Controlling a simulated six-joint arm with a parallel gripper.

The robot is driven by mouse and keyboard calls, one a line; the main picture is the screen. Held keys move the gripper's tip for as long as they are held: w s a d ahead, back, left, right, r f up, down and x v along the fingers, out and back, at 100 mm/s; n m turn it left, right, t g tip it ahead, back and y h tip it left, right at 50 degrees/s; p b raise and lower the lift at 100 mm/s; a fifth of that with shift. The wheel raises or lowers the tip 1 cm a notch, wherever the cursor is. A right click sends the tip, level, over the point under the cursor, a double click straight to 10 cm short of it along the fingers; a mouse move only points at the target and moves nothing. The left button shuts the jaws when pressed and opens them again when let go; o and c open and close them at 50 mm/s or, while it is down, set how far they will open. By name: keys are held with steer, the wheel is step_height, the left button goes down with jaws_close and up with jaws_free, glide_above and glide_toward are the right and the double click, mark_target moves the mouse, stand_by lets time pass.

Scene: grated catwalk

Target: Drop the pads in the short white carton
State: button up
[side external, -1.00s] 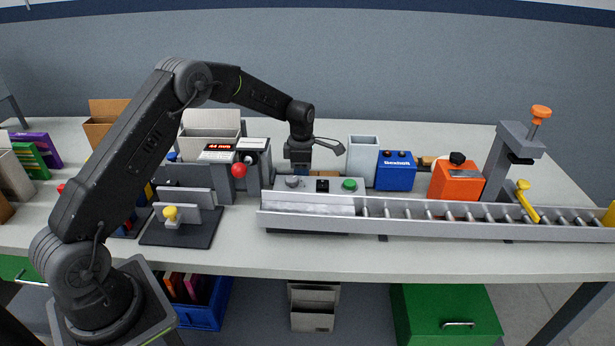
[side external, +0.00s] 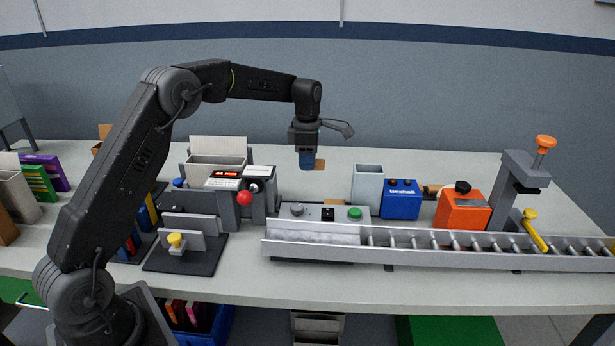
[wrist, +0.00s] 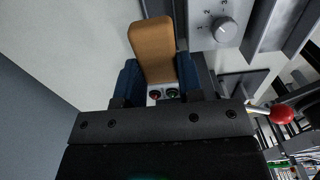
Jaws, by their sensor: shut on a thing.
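My gripper (side external: 306,166) is shut on a tan pad (wrist: 152,45). The blue fingertips sit on both sides of the pad in the wrist view. Another pale carton (side external: 17,197) stands at the far left.
The display unit with a red knob (side external: 244,198) stands between the white carton and the control box (side external: 325,212). A grey open bin (side external: 367,186), a blue box (side external: 401,200) and an orange box (side external: 462,210) stand to the right. A roller conveyor (side external: 430,243) runs along the front.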

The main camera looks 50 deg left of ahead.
step_height(320, 180, up, 13)
glide_toward(195, 147)
steer(key=s+d+f, duration=0.1)
steer(key=d+f, duration=0.2)
steer(key=shift+d+f, duration=0.1)
steer(key=shift+f, duration=2.7)
